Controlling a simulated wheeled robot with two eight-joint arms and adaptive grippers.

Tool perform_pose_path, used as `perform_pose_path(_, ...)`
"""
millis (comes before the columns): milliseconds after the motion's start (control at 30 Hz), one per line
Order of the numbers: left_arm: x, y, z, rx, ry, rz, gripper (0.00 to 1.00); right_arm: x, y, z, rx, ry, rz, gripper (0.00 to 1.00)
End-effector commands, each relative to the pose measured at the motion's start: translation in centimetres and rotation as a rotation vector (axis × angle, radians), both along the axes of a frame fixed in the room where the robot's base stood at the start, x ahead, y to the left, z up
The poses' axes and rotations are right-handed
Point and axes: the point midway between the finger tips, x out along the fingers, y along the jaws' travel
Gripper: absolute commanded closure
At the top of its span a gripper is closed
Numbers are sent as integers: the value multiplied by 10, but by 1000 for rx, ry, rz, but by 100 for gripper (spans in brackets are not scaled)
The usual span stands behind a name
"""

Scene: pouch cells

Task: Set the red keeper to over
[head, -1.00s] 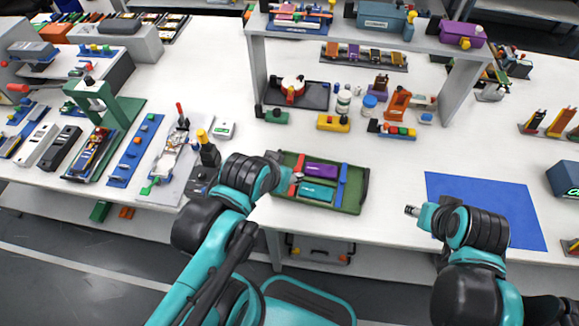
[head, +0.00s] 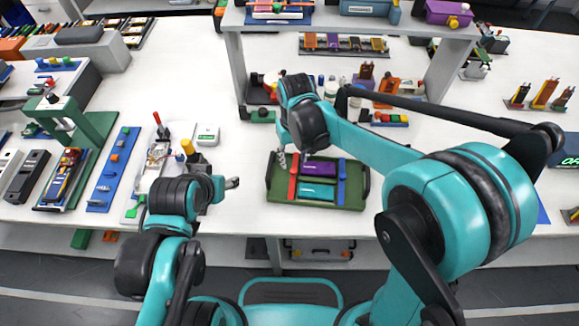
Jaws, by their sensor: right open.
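The red keeper (head: 292,185) is a narrow bar at the left side of a green tray (head: 348,203), beside the left ends of a purple pouch cell (head: 322,167) and a teal pouch cell (head: 316,191). Whether it overlaps the cell ends is too small to tell. A blue keeper (head: 341,182) stands at the cells' right side. My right gripper (head: 289,160) is open above the tray's upper left corner, close to the red keeper's far end; my wrist hides part of that area. My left gripper (head: 232,183) is left of the tray, away from it; its jaws are unclear.
A grey shelf (head: 232,70) stands behind the tray, with several items under it. A blue strip (head: 113,168) and a green press (head: 93,130) stand at the left. White table is clear just left of the tray. A blue mat (head: 543,214) is mostly hidden at the right.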

Motion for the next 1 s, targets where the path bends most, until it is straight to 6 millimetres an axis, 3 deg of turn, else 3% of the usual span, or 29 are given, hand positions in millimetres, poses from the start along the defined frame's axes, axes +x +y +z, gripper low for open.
perform_pose_path(100, 0, 0, -12, 0, 0, 0, 49, 1, 0, -25, 0, -1, 0, 58)
perform_pose_path(300, 0, 0, -21, 0, 0, 0, 49, 0, 0, -47, 1, -2, -1, 58)
perform_pose_path(633, 0, 0, -21, 0, 0, 0, 49, 0, 0, -50, 1, -2, -1, 58)
perform_pose_path(667, 0, 0, -21, 0, 0, 0, 49, 0, 0, -50, 1, -2, -1, 61)
perform_pose_path(800, 0, 0, -21, 0, 0, 0, 49, 0, 0, -50, 1, -2, -1, 98)
perform_pose_path(1000, 0, 0, -21, 0, 0, 0, 49, 0, -1, -50, 1, -2, -1, 100)
